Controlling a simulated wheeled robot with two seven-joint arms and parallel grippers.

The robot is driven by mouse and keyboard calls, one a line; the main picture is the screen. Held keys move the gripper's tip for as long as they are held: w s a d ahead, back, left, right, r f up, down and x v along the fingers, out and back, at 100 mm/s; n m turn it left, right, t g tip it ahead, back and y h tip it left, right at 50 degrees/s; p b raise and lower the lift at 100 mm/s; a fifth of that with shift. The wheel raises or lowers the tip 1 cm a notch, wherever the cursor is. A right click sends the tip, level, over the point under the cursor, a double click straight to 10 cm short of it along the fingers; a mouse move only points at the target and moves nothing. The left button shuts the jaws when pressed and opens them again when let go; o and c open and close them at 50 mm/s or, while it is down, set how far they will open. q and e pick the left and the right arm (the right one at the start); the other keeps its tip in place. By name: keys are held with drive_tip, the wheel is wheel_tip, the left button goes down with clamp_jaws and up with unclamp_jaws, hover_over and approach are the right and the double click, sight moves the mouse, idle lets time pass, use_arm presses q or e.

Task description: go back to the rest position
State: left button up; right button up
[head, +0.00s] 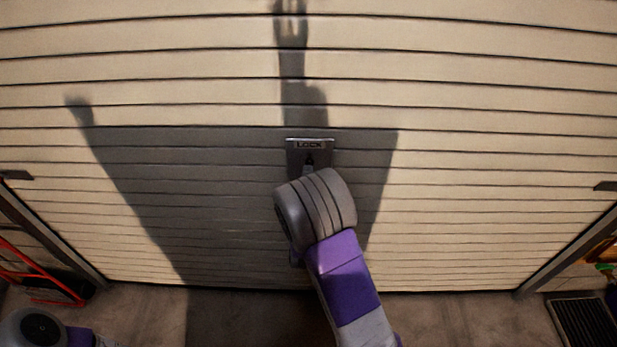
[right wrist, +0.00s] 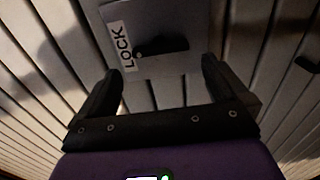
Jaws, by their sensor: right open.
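My right arm reaches up from the bottom middle of the head view to the lock plate (head: 310,143) on the garage door (head: 480,110). My right gripper (right wrist: 160,70) shows in the right wrist view, with its two black fingers apart and nothing between them. The lock plate (right wrist: 185,18), lettered LOCK, and its dark handle (right wrist: 162,47) lie just beyond the fingertips. In the head view the arm's grey wrist hides most of that gripper. Part of my left arm shows at the lower left; my left gripper is out of view.
The slatted door fills most of the head view, with my shadow on it. A red metal frame (head: 38,270) stands at the left edge. A dark floor grate (head: 583,322) lies at the lower right. The concrete floor (head: 470,318) between is bare.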

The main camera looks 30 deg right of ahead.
drive_tip(key=shift+s+a, duration=0.2)
drive_tip(key=shift+s, duration=0.1)
drive_tip(key=s+a+f+m+g+y, duration=0.2)
drive_tip(key=s+a+f+y, duration=0.1)
drive_tip(key=f, duration=0.5)
drive_tip(key=s+a+f+m+g+y, duration=0.2)
drive_tip(key=s+a+f+m+g, duration=0.1)
drive_tip(key=f, duration=0.4)
drive_tip(key=s+a+f+m+g+y, duration=0.2)
drive_tip(key=s+f+y, duration=0.1)
drive_tip(key=f, duration=0.5)
drive_tip(key=s+a+f+m+g+y, duration=0.3)
drive_tip(key=s+a+g, duration=0.1)
drive_tip(key=s+a, duration=0.2)
drive_tip(key=s+a+f+m+g+y, duration=0.2)
drive_tip(key=s+a+f+m+g, duration=0.1)
drive_tip(key=s+a, duration=0.4)
drive_tip(key=shift+s+m+g+y, duration=0.4)
drive_tip(key=shift+s+m, duration=0.3)
drive_tip(key=shift+s, duration=0.35)
drive_tip(key=shift+f, duration=0.1)
drive_tip(key=shift+c, duration=0.3)
